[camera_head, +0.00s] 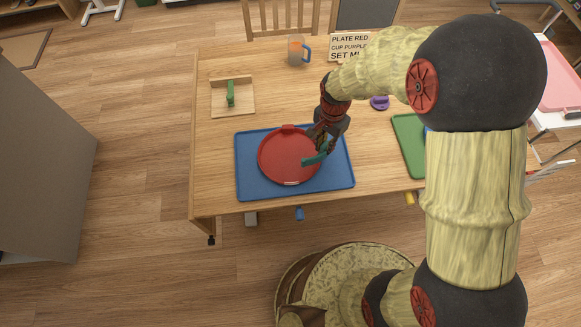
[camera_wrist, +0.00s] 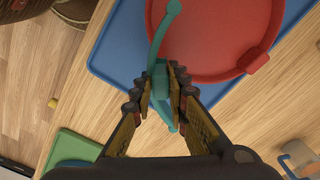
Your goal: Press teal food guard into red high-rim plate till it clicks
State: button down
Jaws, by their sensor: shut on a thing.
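The red high-rim plate (camera_head: 285,158) lies on a blue tray (camera_head: 245,185) near the table's front edge. It also shows at the top of the wrist view (camera_wrist: 215,35), with a tab on its rim. The teal food guard (camera_head: 314,159) is a curved strip at the plate's right side. In the wrist view the guard (camera_wrist: 160,40) runs up from between the fingers, its round end over the plate's rim. My gripper (camera_head: 322,145) is shut on the guard near its middle. I cannot tell whether the guard touches the plate.
A wooden board with a green handle (camera_head: 231,94) stands at the back left. A mug (camera_head: 297,50), a sign (camera_head: 349,47) and a purple piece (camera_head: 379,102) stand at the back. A green tray (camera_head: 408,140) lies to the right. Table left of the blue tray is bare.

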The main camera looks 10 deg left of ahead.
jog(key=s+a+r+m, duration=0.2)
jog(key=s+a+m, duration=0.6)
jog(key=s+a, duration=0.1)
jog(key=shift+s+a+p, duration=0.35)
jog(key=shift+s+p, duration=0.1)
jog(key=shift+s, duration=0.2)
jog(key=shift+f+b, duration=0.95)
jog(key=shift+f, duration=1.15)
jog(key=shift+f+b, duration=0.3)
jog(key=shift+f, duration=0.7)
jog(key=c, duration=1.7)
grip_release()
jog(key=shift+o, duration=0.2)
jog(key=shift+r, duration=0.1)
